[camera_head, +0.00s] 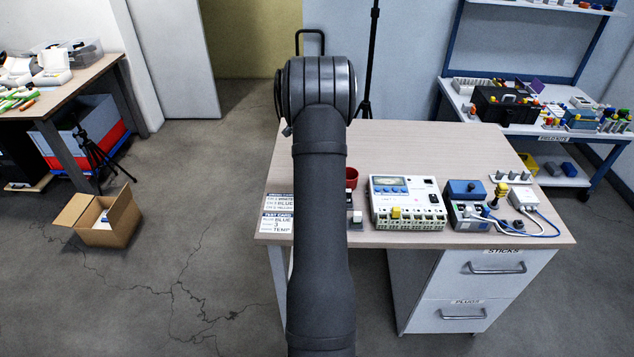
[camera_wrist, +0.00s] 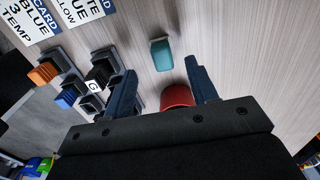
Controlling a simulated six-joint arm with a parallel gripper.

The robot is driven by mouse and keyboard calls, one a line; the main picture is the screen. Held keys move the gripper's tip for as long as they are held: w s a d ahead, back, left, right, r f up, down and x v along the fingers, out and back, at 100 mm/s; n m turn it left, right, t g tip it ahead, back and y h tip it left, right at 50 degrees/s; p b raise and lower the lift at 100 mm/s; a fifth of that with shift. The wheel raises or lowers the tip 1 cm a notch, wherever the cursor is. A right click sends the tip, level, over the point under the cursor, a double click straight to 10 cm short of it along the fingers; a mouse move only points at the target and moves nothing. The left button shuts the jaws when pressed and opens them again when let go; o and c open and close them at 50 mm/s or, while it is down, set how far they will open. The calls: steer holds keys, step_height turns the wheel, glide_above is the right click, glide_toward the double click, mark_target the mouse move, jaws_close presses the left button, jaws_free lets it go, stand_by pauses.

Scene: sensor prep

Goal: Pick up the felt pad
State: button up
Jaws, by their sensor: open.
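A small teal block with a pale edge, seemingly the felt pad (camera_wrist: 162,57), lies on the wooden table in the wrist view. My gripper (camera_wrist: 159,66) is open and empty, its two dark blue fingers pointing toward the table. The pad shows between and slightly beyond the fingertips; I cannot tell the height gap. In the head view my arm hides the gripper and the pad.
A red cup (camera_wrist: 177,96) stands close to the right finger; it also shows in the head view (camera_head: 352,174). Black holders with orange, blue and black plugs (camera_wrist: 67,97) are left of the fingers. Printed cards (camera_head: 278,221) lie at the table's left edge. A white instrument box (camera_head: 405,187) stands right of my arm.

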step_height(320, 180, down, 5)
steer(key=shift+w+d+r, duration=0.1)
steer(key=shift+w, duration=0.05)
steer(key=c, duration=1)
steer(key=shift+c, duration=0.2)
steer(key=shift+r, duration=0.1)
steer(key=shift+r, duration=0.3)
steer(key=r, duration=0.3)
steer(key=shift+d+r, duration=0.35)
steer(key=shift+r, duration=0.05)
steer(key=s+d+r, duration=0.5)
steer(key=d+r, duration=0.1)
steer(key=d, duration=0.3)
steer(key=shift+s+d+r, duration=0.15)
steer(key=shift+s+d, duration=0.15)
